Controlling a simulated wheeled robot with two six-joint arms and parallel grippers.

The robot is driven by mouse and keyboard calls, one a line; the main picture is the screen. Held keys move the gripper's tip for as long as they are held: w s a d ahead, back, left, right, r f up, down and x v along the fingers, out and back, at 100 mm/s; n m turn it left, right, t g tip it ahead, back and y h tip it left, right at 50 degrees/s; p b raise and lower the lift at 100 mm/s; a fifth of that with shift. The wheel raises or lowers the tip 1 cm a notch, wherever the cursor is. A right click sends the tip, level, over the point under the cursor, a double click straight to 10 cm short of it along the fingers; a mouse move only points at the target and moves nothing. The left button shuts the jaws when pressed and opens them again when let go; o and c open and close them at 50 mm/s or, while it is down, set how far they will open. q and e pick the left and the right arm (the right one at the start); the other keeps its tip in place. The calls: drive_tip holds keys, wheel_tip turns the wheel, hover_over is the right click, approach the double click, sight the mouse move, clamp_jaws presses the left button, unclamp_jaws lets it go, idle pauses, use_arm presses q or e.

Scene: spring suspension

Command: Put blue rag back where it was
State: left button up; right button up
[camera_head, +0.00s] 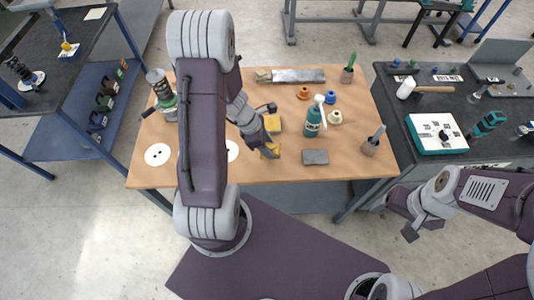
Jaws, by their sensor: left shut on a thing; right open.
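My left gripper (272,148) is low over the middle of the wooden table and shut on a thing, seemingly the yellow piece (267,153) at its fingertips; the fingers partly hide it. A flat grey-blue piece (315,157), which may be the blue rag, lies on the table just right of this gripper, apart from it. No other blue cloth is clear. A second yellow piece (272,124) lies just behind the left gripper. My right gripper (409,231) is open and empty, off the table beyond its front right corner.
A teal bottle (312,122), an orange ring (304,93) and a cup with a tool (370,146) stand on the right half of the table. A spring damper (162,95) stands at left near a white disc (157,154).

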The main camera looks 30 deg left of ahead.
use_arm(q)
drive_tip(key=shift+s+a+f, duration=0.15)
drive_tip(key=shift+f, duration=0.1)
wheel_tip(320, 180, down, 3)
drive_tip(key=shift+s+f+b, duration=0.1)
drive_tip(key=shift+b, duration=0.9)
drive_tip(key=shift+f, duration=0.2)
drive_tip(key=shift+w, duration=0.2)
drive_tip(key=shift+s, duration=0.1)
drive_tip(key=shift+f, duration=0.15)
drive_tip(key=o, duration=1)
drive_tip(key=shift+o, duration=1)
